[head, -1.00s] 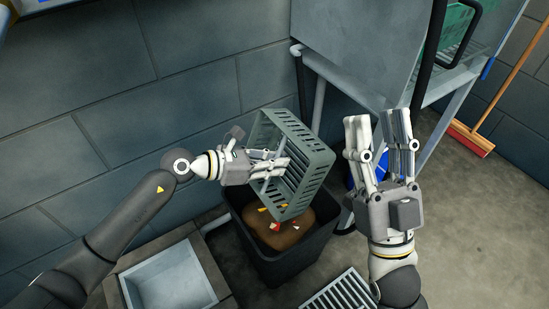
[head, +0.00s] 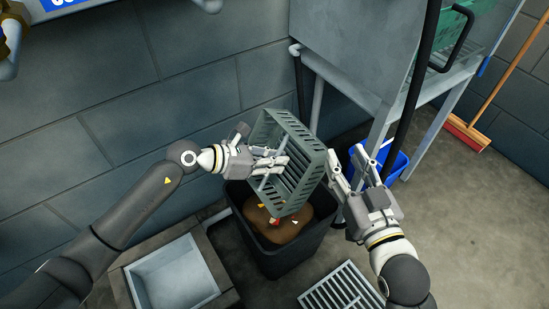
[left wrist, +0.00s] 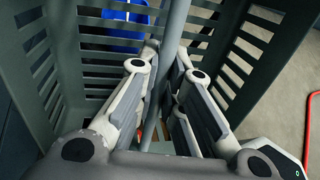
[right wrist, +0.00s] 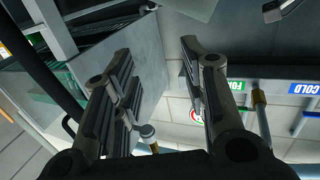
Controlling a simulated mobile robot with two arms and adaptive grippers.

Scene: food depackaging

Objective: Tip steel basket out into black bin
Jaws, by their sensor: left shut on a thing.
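The steel basket (head: 310,146), grey with slotted sides, is tilted on its side above the black bin (head: 268,262). My left gripper (head: 282,161) is shut on a bar of the basket; the left wrist view shows this grey bar (left wrist: 178,22) between the fingers. Brown contents with red, yellow and white bits (head: 290,229) lie in the bin, below the basket's lower edge. The basket's interior is only partly seen. My right gripper (head: 347,158) is open and empty, close to the basket's right side; I cannot tell whether it touches.
A metal sink basin (head: 172,278) is at the lower left and a floor grate (head: 342,290) in front of the bin. A blue bucket (head: 392,162) stands behind my right gripper, under a steel unit (head: 355,50). A broom (head: 469,133) leans at the far right.

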